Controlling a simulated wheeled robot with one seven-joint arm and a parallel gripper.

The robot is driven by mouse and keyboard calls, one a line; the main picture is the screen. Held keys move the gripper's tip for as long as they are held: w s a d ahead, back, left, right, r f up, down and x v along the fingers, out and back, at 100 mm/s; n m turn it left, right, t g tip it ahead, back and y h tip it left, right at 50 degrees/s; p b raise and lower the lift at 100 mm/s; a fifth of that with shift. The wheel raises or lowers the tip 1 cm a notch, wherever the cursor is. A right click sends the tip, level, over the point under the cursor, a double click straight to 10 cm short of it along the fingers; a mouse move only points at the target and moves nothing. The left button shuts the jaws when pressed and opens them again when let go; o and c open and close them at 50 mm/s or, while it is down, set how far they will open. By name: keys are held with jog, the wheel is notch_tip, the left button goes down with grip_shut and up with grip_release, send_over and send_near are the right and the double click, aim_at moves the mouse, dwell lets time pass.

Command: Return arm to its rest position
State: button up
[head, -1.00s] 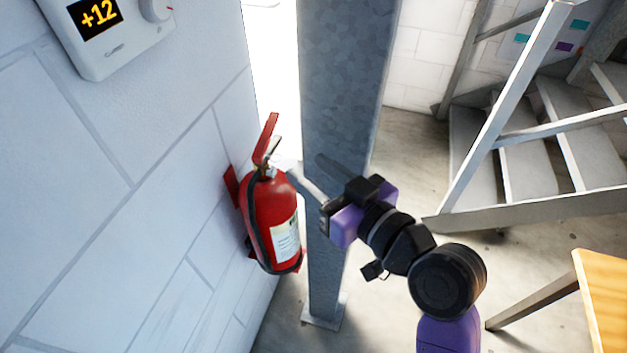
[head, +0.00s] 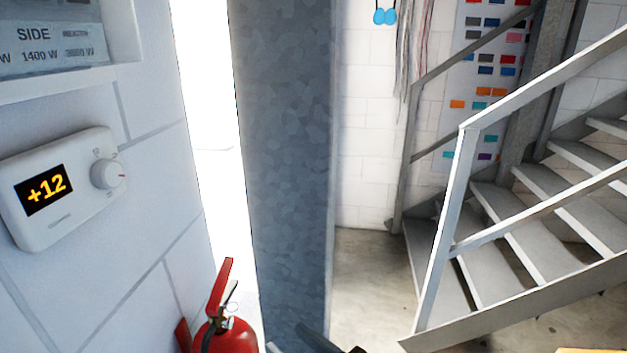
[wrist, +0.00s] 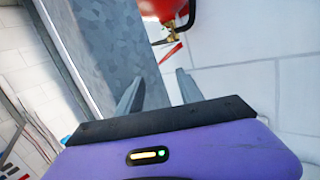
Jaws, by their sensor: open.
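My gripper (wrist: 158,92) shows in the wrist view with its two grey fingers apart and nothing between them. Its purple body with a small lit indicator fills the lower part of that view. In the head view only a fingertip and a dark bit of it show at the bottom edge, in front of the grey steel column (head: 285,170); the rest of the arm is out of view. The red fire extinguisher (head: 228,338) is cut off at the bottom of the head view, left of the fingertip. It also shows upside down at the top of the wrist view (wrist: 163,8).
A white thermostat (head: 70,188) reading +12 is on the left wall, below a lettered panel (head: 50,45). A metal staircase with a railing (head: 450,220) stands at right. Bare concrete floor (head: 370,275) lies between column and stairs.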

jog(key=s+d+f+m+t+h, duration=0.1)
jog(key=s+d+f+m+h, duration=0.25)
jog(key=s+d+f, duration=0.45)
jog(key=s+d+f+m+t+h, duration=0.2)
jog(key=s+d+f+h, duration=0.2)
jog(key=s+d, duration=0.45)
jog(key=s+d+r+m+h, duration=0.1)
jog(key=s+d+r+h, duration=0.1)
jog(key=s, duration=0.6)
jog(key=s+d+r+m+h, duration=0.1)
jog(key=s+d+r, duration=0.2)
jog(key=s+d, duration=0.2)
jog(key=s, duration=0.3)
jog(key=shift+h, duration=0.35)
